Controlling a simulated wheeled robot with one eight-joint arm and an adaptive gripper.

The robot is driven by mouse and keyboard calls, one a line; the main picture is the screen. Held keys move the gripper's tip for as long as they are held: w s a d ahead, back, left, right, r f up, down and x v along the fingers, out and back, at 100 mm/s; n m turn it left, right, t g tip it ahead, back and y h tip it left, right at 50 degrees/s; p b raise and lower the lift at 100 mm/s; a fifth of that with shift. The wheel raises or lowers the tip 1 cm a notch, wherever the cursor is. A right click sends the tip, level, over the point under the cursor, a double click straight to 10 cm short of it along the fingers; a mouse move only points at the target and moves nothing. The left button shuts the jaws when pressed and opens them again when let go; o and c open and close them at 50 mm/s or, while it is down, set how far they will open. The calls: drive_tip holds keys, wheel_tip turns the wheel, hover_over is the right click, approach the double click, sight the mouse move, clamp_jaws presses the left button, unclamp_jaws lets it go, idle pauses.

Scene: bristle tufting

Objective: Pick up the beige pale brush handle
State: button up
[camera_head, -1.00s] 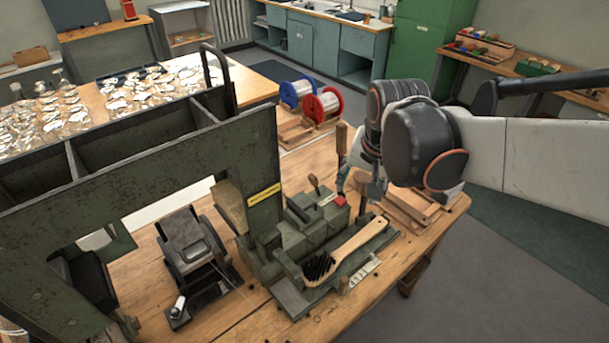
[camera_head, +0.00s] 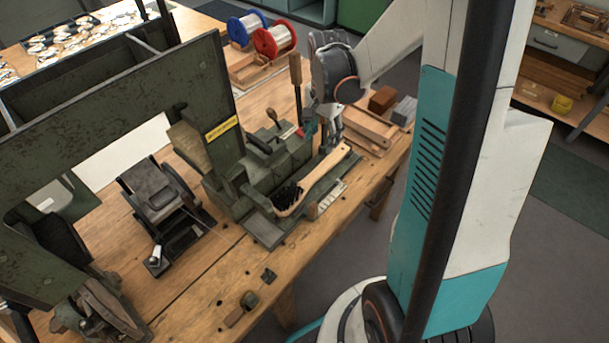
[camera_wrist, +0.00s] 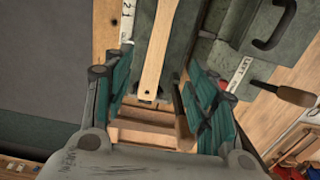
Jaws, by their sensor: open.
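The brush with the beige pale handle (camera_head: 326,167) lies on the green machine's front ledge (camera_head: 268,231). Its dark bristle head (camera_head: 287,196) is at the left and its handle slopes up to the right. My gripper (camera_head: 328,143) is at the handle's far end, with its fingers pointing down. In the wrist view the handle (camera_wrist: 158,45) runs down between my open teal fingers (camera_wrist: 157,72), with a gap on each side. The handle's end is over the ledge edge. I cannot tell how high the fingertips are above it.
The green machine block (camera_head: 270,160) stands close behind the handle, with upright wooden-handled levers (camera_head: 296,75) near my gripper. Wooden trays (camera_head: 365,130) and small blocks (camera_head: 383,99) lie right of it. The bench front (camera_head: 210,290) holds a few small parts.

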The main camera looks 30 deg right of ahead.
drive_tip(key=b, duration=0.2)
hover_over(321, 169)
drive_tip(key=f, duration=0.7)
drive_tip(key=shift+w, duration=0.25)
drive_tip(key=shift+s+f+b, duration=0.1)
drive_tip(key=shift+f+b, duration=1.3)
drive_tip(key=shift+f, duration=1.35)
drive_tip(key=c, duration=1.2)
